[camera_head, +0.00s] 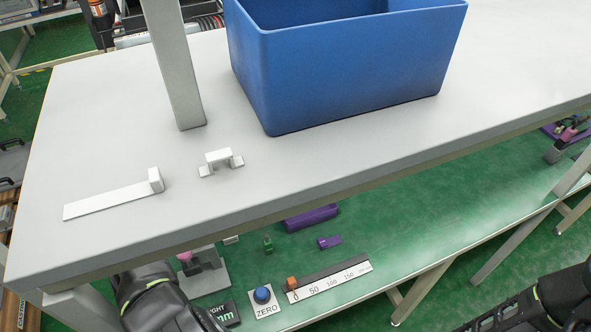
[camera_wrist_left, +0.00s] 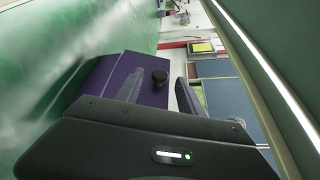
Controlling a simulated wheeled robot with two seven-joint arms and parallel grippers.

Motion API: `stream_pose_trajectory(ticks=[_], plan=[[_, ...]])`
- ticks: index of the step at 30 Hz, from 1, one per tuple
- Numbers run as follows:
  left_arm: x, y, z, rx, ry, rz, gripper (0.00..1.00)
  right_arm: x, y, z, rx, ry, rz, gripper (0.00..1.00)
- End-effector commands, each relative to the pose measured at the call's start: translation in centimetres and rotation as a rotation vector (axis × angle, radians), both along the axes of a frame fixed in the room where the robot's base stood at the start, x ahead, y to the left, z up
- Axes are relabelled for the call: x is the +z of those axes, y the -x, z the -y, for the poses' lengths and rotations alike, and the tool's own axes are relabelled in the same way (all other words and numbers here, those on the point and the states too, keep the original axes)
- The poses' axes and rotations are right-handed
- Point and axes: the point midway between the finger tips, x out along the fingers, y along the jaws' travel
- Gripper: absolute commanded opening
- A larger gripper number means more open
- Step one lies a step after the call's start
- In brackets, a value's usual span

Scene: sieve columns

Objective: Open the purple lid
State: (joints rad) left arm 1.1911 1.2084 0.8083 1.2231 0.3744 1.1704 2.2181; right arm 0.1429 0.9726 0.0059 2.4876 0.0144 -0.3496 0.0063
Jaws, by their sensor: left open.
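My left gripper (camera_wrist_left: 160,90) is open, with one finger in front of the purple surface and the other to the right of the knob. I see no contact with the knob. In the head view my left arm goes in under the grey upper shelf, and its fingers are hidden. My right arm shows only in the bottom right corner, without its fingers. Two purple objects, one long (camera_head: 311,218) and one small (camera_head: 329,242), lie on the green surface; I cannot tell whether either is the lid.
The grey upper shelf (camera_head: 120,110) overhangs the green work surface (camera_head: 420,245). On the shelf stand a blue bin (camera_head: 350,70) and a post. Below are a blue button (camera_head: 262,295) and a scale (camera_head: 330,287) with a slider. The green surface at right is mostly clear.

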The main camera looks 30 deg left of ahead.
Motion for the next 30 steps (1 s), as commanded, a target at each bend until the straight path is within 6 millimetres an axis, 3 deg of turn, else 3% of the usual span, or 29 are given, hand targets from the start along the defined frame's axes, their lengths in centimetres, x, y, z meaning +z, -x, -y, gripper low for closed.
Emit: stream_pose_trajectory(ticks=[6, 14, 30], plan=[[-0.3, -1.0, 1.8, 0.001, 0.0, 0.0, 0.46, 0.1, 0.0, 0.0, 0.0, 0.001, 0.0, 0.56], [-0.3, -1.1, 2.0, 0.001, -0.001, 0.0, 0.46, 0.1, 0.0, 0.0, 0.0, 0.001, 0.0, 0.56], [-0.3, -1.1, 1.9, 0.001, -0.001, 0.0, 0.03, 0.1, 0.0, 0.0, 0.0, 0.0, 0.0, 0.56]])
